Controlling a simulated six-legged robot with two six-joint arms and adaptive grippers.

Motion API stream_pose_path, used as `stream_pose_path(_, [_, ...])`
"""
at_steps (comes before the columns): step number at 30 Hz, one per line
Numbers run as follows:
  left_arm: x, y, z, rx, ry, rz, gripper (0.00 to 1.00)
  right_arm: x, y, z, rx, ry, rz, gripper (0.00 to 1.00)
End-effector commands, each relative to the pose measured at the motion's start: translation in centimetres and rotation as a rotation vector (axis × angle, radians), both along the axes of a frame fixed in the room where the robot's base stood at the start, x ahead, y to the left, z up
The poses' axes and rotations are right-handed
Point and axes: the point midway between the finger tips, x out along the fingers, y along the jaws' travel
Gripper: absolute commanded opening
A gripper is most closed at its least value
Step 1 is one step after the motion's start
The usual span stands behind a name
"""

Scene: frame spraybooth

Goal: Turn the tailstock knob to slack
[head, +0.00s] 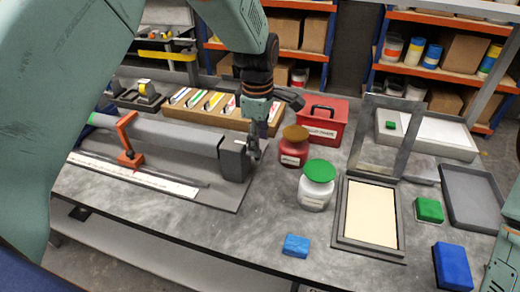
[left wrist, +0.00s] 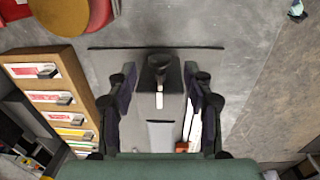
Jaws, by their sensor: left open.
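The tailstock (head: 232,162) is a dark grey block at the right end of the long grey tube (head: 175,134) on the bench. In the left wrist view a black knob (left wrist: 160,68) with a pale pointer stripe (left wrist: 159,98) sits on top of the grey block. My left gripper (head: 257,147) points down over the tailstock. In the left wrist view my left gripper (left wrist: 161,88) is open, its dark fingers either side of the knob, with gaps visible. In the head view the knob cannot be made out clearly. My right gripper is out of view.
An orange clamp (head: 128,142) stands over the tube. A red jar (head: 293,150), a green-lidded jar (head: 314,190) and a red toolbox (head: 323,120) stand right of the tailstock. A framed screen (head: 340,228) and a blue block (head: 296,245) lie further right and in front.

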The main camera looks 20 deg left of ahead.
Motion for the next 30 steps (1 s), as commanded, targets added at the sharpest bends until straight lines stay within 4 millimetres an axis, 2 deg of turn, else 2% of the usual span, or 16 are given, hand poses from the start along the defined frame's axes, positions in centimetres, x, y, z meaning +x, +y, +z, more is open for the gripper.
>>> stream_pose_path(3, [-0.1,0.0,-1.9,0.0,0.003,0.001,0.51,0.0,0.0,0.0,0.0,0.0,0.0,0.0])
stream_pose_path(7, [0.1,0.0,-3.3,0.0,0.001,0.001,0.51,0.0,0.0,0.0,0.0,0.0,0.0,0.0])
stream_pose_path(12, [0.3,0.0,-4.1,0.0,0.0,0.0,0.51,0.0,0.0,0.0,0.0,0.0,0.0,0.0])
stream_pose_path(19, [0.5,0.1,-4.1,0.0,0.0,0.001,0.51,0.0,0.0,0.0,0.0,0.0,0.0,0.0])
stream_pose_path(30, [0.5,0.0,-4.1,0.0,0.0,0.0,0.2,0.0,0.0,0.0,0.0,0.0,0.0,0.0])
